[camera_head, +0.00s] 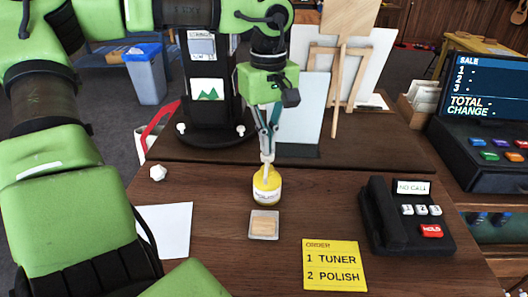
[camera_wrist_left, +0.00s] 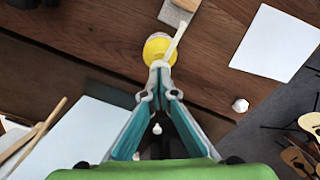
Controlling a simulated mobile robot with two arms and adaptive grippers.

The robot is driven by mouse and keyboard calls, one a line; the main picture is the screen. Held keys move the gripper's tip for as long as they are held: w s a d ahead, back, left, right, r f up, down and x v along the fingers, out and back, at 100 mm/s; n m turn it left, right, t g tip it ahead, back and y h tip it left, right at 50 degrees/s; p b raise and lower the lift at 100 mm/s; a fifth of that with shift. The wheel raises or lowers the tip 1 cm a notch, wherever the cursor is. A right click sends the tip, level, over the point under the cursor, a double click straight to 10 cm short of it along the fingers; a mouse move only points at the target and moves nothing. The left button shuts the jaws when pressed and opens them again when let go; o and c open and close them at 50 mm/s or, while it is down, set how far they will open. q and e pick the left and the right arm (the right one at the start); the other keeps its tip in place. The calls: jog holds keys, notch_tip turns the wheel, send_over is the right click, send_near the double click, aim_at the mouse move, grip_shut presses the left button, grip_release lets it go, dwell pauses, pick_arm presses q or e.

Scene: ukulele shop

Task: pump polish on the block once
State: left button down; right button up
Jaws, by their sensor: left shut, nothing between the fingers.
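A yellow polish bottle (camera_head: 267,190) with a white pump top stands upright on the wooden counter. It also shows in the left wrist view (camera_wrist_left: 156,48), with its pale spout (camera_wrist_left: 176,42) pointing toward the block. The tan block (camera_head: 263,225) sits on a small pale square dish (camera_head: 275,236) just in front of the bottle; part of the block shows at the top of the wrist view (camera_wrist_left: 187,4). My left gripper (camera_head: 267,158) points down with its fingers shut and empty, right above the pump top. I cannot tell whether the tips touch it. My right gripper is out of view.
A yellow order card (camera_head: 334,265) reads 1 tuner, 2 polish. A black phone (camera_head: 405,217) stands at right, near the register (camera_head: 485,120). White paper (camera_head: 168,229) and a crumpled white ball (camera_head: 158,172) lie at left. A dark display stand (camera_head: 212,100) rises behind.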

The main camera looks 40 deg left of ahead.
pick_arm(q)
jog(key=shift+s+f+b, duration=0.1)
jog(key=shift+f+b, duration=0.7)
jog(key=shift+f, duration=0.4)
jog(key=shift+r, duration=0.2)
jog(key=shift+r+p, duration=1.25)
jog(key=shift+r, duration=0.3)
notch_tip(320, 180, up, 6)
jog(key=p, duration=0.4)
jog(key=shift+p, duration=0.3)
